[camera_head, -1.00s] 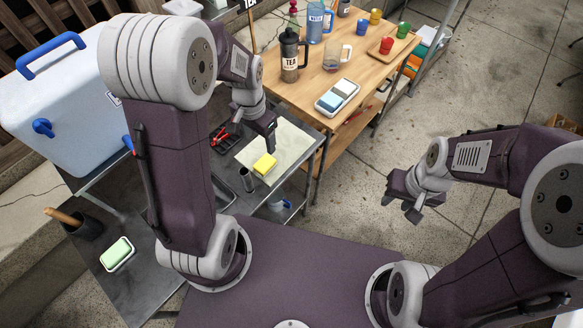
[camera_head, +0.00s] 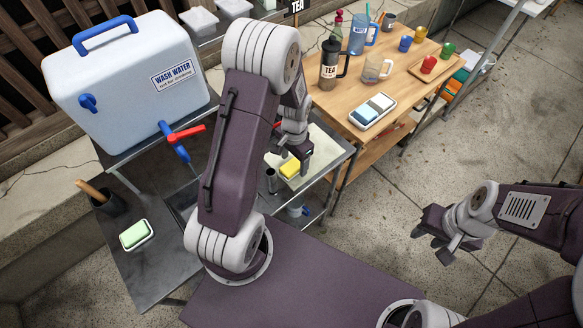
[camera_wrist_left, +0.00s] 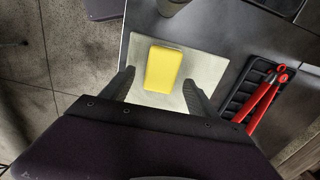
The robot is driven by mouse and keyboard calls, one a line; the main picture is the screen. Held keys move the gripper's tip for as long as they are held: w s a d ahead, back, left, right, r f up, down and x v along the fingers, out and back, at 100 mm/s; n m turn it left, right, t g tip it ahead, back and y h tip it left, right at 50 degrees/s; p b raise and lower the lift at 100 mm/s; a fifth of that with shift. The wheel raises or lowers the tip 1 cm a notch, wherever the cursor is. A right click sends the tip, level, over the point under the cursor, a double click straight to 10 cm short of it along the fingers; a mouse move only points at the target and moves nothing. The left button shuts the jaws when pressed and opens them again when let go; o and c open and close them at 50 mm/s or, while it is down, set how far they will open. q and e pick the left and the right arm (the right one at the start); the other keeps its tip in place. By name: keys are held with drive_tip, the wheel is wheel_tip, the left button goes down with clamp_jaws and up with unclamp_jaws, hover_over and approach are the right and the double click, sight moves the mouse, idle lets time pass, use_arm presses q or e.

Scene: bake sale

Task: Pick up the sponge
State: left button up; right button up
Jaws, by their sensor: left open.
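The yellow sponge (camera_head: 290,168) lies on a pale mat or board (camera_head: 325,155) on the grey metal table. In the left wrist view the sponge (camera_wrist_left: 164,69) sits upright in the picture on the pale board, ahead of and between the fingers. My left gripper (camera_head: 298,156) is open and empty, close above the sponge; its fingers also show on both sides in the left wrist view (camera_wrist_left: 157,88). Whether a finger touches the sponge cannot be told. My right gripper (camera_head: 432,244) hangs over the floor at right, its fingers apart and empty.
Red-handled tongs (camera_wrist_left: 266,100) lie on a black rack beside the board. A dark metal cup (camera_head: 271,181) stands left of the sponge. A white wash-water cooler (camera_head: 125,90) and a pale green block in a dish (camera_head: 135,235) are at left. A wooden table (camera_head: 340,95) holds drinkware.

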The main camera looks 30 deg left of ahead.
use_arm(q)
wheel_tip(320, 180, down, 2)
drive_tip(key=shift+w, duration=0.1)
drive_tip(key=c, duration=1.4)
drive_tip(key=shift+r, duration=0.1)
